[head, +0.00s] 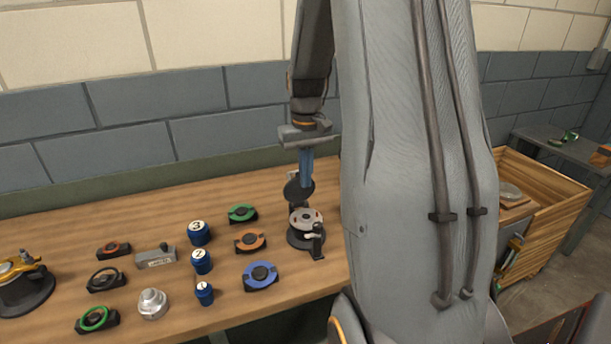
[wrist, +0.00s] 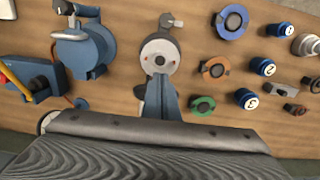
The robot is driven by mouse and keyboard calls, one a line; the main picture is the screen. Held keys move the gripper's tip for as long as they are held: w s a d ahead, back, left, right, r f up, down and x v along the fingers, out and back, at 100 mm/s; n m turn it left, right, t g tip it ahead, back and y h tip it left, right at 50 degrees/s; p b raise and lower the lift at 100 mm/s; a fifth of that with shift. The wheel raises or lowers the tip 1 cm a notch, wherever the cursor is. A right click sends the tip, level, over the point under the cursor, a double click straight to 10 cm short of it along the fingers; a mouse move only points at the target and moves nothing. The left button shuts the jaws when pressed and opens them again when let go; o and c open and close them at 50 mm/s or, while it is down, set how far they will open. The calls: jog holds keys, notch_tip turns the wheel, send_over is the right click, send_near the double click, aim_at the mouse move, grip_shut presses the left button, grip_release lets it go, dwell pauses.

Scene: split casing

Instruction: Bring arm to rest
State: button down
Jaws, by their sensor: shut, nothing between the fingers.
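My arm (head: 415,150) fills the middle and right of the head view. My gripper (head: 306,178) hangs fingers-down over the bench, just behind a round grey fixture (head: 306,222) with a side clamp. Its blue fingers are together and empty. A dark disc beside the fingertips overlaps them in the head view; I cannot tell whether they touch. In the wrist view the gripper (wrist: 161,84) points at the same fixture (wrist: 159,53), and the gap between them is hard to judge.
The wooden bench (head: 60,230) holds ring parts in green (head: 242,213), orange (head: 250,241) and blue (head: 261,275). Numbered blue cylinders (head: 201,262) and a silver knob (head: 152,303) stand left. A blue-grey device (wrist: 85,48) is left in the wrist view. A wooden crate (head: 545,205) stands right.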

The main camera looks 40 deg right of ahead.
jog(key=shift+s+a+r, duration=0.1)
jog(key=shift+r, duration=0.05)
dwell(0.4)
jog(key=s+a+f+n+b, duration=0.1)
jog(key=s+a+f+b, duration=0.1)
jog(key=a, duration=0.5)
jog(key=s+a+f+n+t+b, duration=0.1)
jog(key=s+a+f+b, duration=0.1)
jog(key=s+a, duration=0.3)
jog(key=s+a+f+n+b, duration=0.1)
jog(key=s+a+f+b, duration=0.2)
jog(key=a, duration=0.7)
jog(key=shift+s+f, duration=0.6)
jog(key=shift+f, duration=0.25)
